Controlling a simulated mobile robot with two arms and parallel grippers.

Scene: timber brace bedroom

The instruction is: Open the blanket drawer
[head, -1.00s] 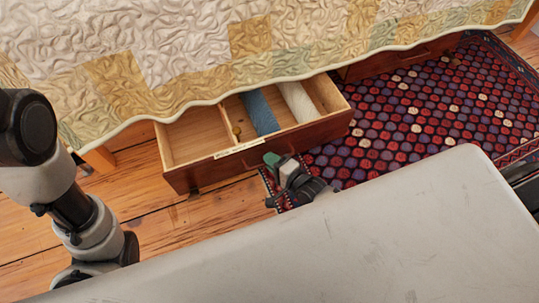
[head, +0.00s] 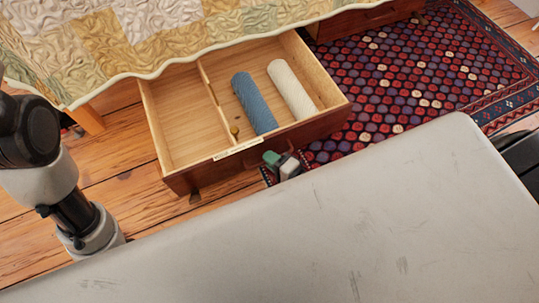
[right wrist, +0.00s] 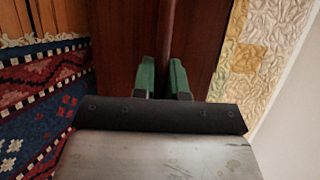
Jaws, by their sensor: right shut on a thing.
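The blanket drawer (head: 205,176) stands well out from under the bed, a red-brown front with a pale label on its top edge. Inside, a divider (head: 207,85) splits it; a blue roll (head: 254,103) and a white roll (head: 292,90) lie in the right compartment, the left one is bare. My right gripper (head: 281,163) is at the front's outer face, shut on the drawer handle (head: 256,160). In the right wrist view its green-tipped fingers (right wrist: 163,78) close against the dark wooden front; the grip itself is partly hidden. My left gripper is out of view.
A quilt (head: 130,45) hangs over the bed's edge above the drawer. A second drawer front (head: 365,18) sits under the bed at the right. A patterned rug (head: 400,75) lies right of the drawer; bare planks (head: 120,185) show at the left.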

